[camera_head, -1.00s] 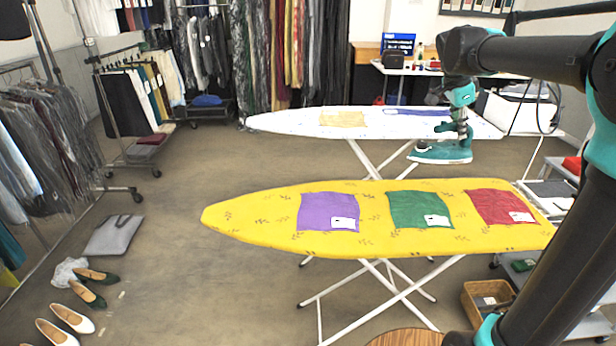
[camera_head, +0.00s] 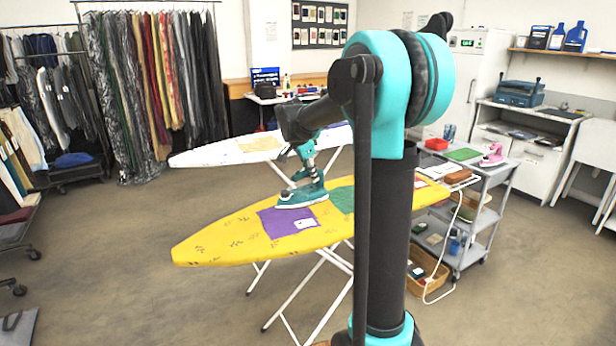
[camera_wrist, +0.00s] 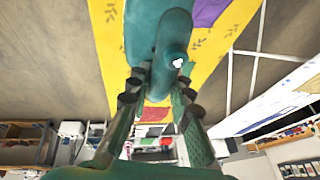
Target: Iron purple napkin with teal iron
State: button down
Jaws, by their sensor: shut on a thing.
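My gripper (camera_head: 304,168) is shut on the handle of the teal iron (camera_head: 302,196). The iron is roughly level, soleplate down, by the far edge of the purple napkin (camera_head: 285,223). Whether it touches the board is unclear. The napkin lies flat on the yellow ironing board (camera_head: 215,240), with a white tag at its near right corner. In the wrist view, my gripper's fingers (camera_wrist: 158,88) flank the iron's body (camera_wrist: 150,30), and a purple corner (camera_wrist: 208,12) shows at the top. My arm hides the right part of the board.
A green napkin (camera_head: 343,199) lies right of the purple one, partly behind my arm. A white ironing board (camera_head: 200,157) stands behind. A grey cart (camera_head: 490,180) with a pink iron (camera_head: 492,156) stands at the right.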

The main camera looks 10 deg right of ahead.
aim_at(312, 188)
jog(key=shift+d+f, duration=0.2)
jog(key=shift+f, duration=3.4)
jog(key=shift+w+d, duration=0.1)
